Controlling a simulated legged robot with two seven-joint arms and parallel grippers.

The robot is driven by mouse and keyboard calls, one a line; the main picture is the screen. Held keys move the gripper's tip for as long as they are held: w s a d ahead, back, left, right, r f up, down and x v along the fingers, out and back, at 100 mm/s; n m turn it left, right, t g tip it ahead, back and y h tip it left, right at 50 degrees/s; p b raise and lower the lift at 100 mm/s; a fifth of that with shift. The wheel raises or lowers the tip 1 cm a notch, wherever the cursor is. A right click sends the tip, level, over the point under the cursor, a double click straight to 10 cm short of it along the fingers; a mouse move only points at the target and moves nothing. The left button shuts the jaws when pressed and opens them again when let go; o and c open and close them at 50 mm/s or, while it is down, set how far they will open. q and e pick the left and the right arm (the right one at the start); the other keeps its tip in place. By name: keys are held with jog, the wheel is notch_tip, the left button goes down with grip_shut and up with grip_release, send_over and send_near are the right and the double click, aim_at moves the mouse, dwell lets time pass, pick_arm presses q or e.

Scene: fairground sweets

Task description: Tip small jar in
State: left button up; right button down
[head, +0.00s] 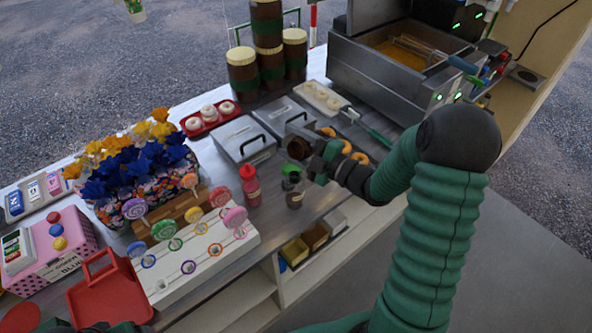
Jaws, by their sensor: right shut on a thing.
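My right gripper (313,162) is shut on a small brown jar (297,148), held tilted above the counter, its round end facing left. The fingers hide part of it, and I cannot tell what is inside. Below it a small glass jar (294,199) with dark contents stands on the counter. Another small jar (290,179) with a dark green top stands just behind that one. A dark sliver at the bottom left edge seems to be my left gripper (100,328); its fingers cannot be made out.
A red squeeze bottle (250,186) stands left of the glass jars. Lidded metal bins (243,140) and a tray of doughnuts (209,118) lie behind. A lollipop rack (195,252) fills the front left; a fryer (390,75) stands at the back right. Orange rings (359,158) lie beside my gripper.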

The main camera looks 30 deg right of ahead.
jog(key=shift+d+n+b, duration=0.5)
jog(key=shift+b, duration=0.3)
pick_arm(q)
jog(key=shift+a+f, duration=0.2)
jog(key=shift+f, duration=0.55)
pick_arm(e)
jog(key=shift+a+r, duration=0.1)
pick_arm(q)
jog(key=shift+a, duration=0.15)
pick_arm(e)
jog(key=shift+a, duration=0.1)
pick_arm(q)
jog(key=shift+f, duration=0.1)
pick_arm(e)
jog(key=shift+a+n+b, duration=0.15)
jog(key=shift+n+b, duration=0.25)
jog(key=shift+a+r, duration=0.1)
pick_arm(q)
jog(key=shift+f, duration=0.6)
pick_arm(e)
jog(key=shift+a+r+n, duration=0.1)
jog(key=shift+r+n, duration=0.05)
jog(key=shift+n, duration=0.15)
